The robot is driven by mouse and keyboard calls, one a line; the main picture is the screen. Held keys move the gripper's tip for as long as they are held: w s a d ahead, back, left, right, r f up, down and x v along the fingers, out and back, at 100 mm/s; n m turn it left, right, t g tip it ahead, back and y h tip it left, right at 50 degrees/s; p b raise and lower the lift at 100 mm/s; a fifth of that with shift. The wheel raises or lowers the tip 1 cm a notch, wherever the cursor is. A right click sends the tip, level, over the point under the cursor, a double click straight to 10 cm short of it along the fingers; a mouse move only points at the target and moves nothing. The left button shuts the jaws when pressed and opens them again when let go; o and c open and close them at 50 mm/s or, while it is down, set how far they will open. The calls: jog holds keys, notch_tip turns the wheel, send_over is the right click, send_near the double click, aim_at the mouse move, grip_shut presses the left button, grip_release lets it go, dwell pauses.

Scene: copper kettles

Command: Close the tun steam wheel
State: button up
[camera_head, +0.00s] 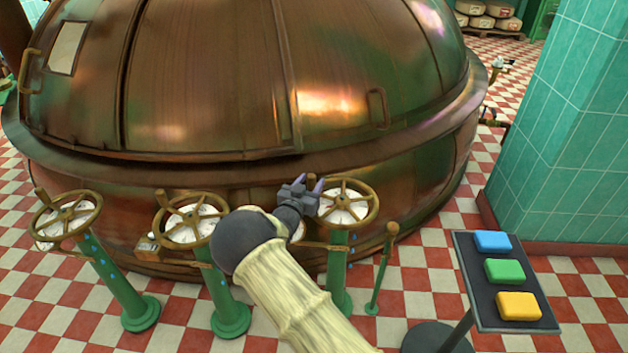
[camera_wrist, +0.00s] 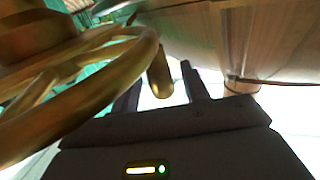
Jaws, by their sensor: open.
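Three brass handwheels on green posts stand before a large copper vessel (camera_head: 230,90): a left wheel (camera_head: 68,214), a middle wheel (camera_head: 190,219) and a right wheel (camera_head: 371,208). Each has a pale dial behind it. I cannot read which one is the tun steam wheel. My gripper (camera_head: 310,183) is at the far left edge of the right wheel, by its upright handle knob. In the wrist view, the brass knob (camera_wrist: 160,77) shows between my open fingers (camera_wrist: 160,92), and the wheel rim (camera_wrist: 125,75) passes to the left. I cannot tell whether the fingers touch the knob.
A stand with blue (camera_head: 493,241), green (camera_head: 504,271) and yellow (camera_head: 518,306) buttons is at the right. A thin green post (camera_head: 381,270) stands beside the right wheel. A green tiled pillar (camera_head: 560,130) rises at the right. Checkered floor lies open between them.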

jog(key=shift+x, duration=1.55)
grip_shut()
jog(key=shift+d, duration=0.1)
